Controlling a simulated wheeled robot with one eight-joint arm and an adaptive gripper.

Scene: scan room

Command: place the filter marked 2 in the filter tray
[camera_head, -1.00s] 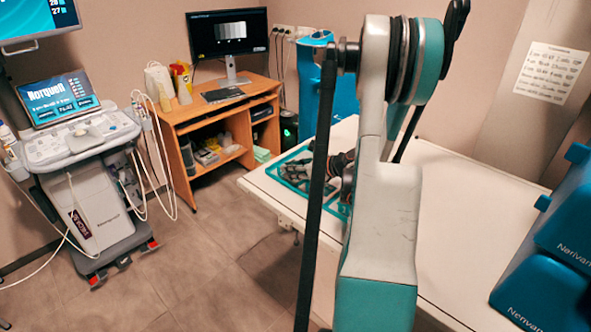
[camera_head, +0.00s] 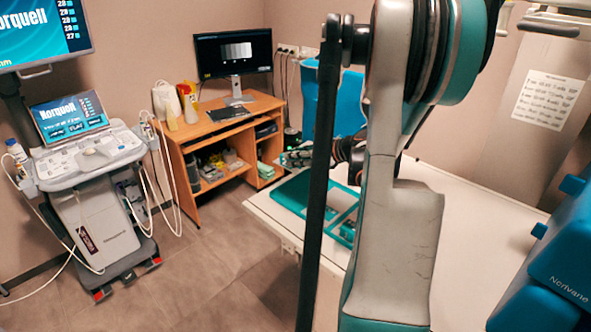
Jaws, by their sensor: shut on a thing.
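The teal tray (camera_head: 283,205) lies on the white table, partly hidden behind my arm. It has a divider, and its left compartment looks empty where it shows. Something small and dark sits in the nearer right compartment, too small to make out. My gripper (camera_head: 292,158) is raised above the far side of the tray, pointing left. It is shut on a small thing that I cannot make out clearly. I see no mark 2 on anything, and my arm hides part of the tray and gripper.
The white table (camera_head: 462,225) has bare room to the right of my arm. A wooden desk (camera_head: 190,132) with a monitor (camera_head: 232,52) stands behind, and an ultrasound cart (camera_head: 85,190) stands on the left.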

